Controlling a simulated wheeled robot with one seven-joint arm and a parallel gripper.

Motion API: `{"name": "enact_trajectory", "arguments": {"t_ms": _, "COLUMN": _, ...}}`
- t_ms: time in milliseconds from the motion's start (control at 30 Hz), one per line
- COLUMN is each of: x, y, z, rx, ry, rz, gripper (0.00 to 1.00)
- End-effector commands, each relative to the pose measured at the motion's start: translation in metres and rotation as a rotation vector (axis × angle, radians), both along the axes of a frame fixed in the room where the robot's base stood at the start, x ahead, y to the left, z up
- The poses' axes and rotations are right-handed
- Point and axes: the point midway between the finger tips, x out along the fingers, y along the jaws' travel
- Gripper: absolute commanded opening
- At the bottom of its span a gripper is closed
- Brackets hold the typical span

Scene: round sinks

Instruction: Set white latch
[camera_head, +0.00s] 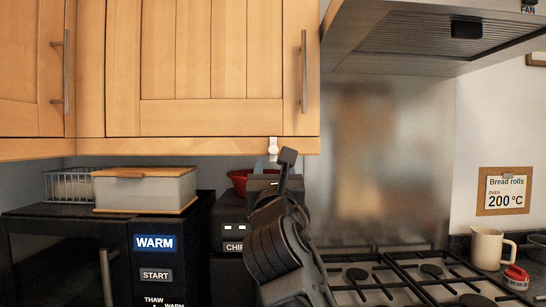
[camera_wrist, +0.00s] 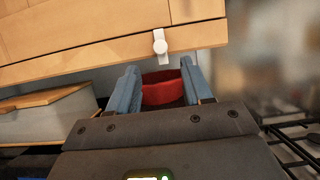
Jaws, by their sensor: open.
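The white latch (camera_head: 273,147) hangs on the wooden lower rail of the upper cabinet, near the rail's right end. In the head view, my dark arm and wrist rise in front of the counter just below the latch and hide most of the fingers.
A red bowl (camera_head: 239,181) sits behind my wrist on a black appliance. A lidded box (camera_head: 145,190) stands on the microwave (camera_head: 70,250) at left. The extractor hood (camera_head: 430,40), gas hob (camera_head: 400,280) and cream mug (camera_head: 487,248) are at right.

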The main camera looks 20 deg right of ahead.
Motion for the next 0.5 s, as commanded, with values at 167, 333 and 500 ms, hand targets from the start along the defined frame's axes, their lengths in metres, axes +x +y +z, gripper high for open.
{"name": "enact_trajectory", "arguments": {"t_ms": 167, "x": 0.018, "y": -0.006, "z": 0.01, "rx": -0.001, "ry": 0.0, "rz": -0.003, "gripper": 0.5}}
{"name": "enact_trajectory", "arguments": {"t_ms": 333, "x": 0.041, "y": -0.014, "z": 0.02, "rx": -0.001, "ry": 0.0, "rz": -0.001, "gripper": 0.5}}
{"name": "enact_trajectory", "arguments": {"t_ms": 500, "x": 0.059, "y": -0.019, "z": 0.027, "rx": 0.0, "ry": 0.0, "rz": 0.0, "gripper": 0.5}}
